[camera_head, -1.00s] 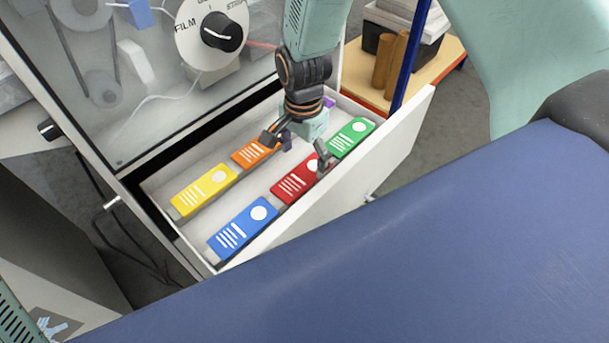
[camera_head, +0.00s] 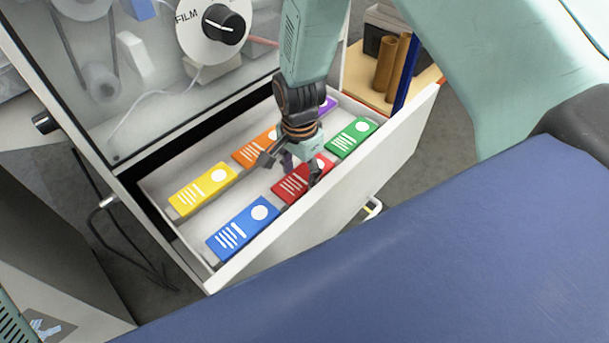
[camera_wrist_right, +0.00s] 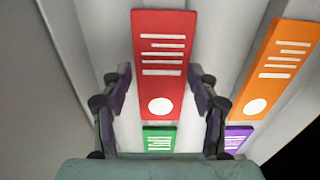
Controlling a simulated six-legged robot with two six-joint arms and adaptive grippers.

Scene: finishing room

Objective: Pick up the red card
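The red card (camera_head: 296,185) lies in the open white drawer, in the row nearer the drawer front, between the blue card (camera_head: 243,228) and the green card (camera_head: 351,137). My right gripper (camera_head: 290,172) is over the red card and hides part of it. In the right wrist view the red card (camera_wrist_right: 162,65) lies upright between the two fingers (camera_wrist_right: 160,95), which are spread apart, one to each side. The fingers look empty. Whether they touch the card I cannot tell. My left gripper is not in view.
The drawer's front wall (camera_head: 330,200) stands close beside the card row. The back row has yellow (camera_head: 203,189), orange (camera_head: 255,147) and purple (camera_head: 328,105) cards. A glass-fronted machine stands above the drawer. A shelf with brown cylinders (camera_head: 391,65) is at upper right.

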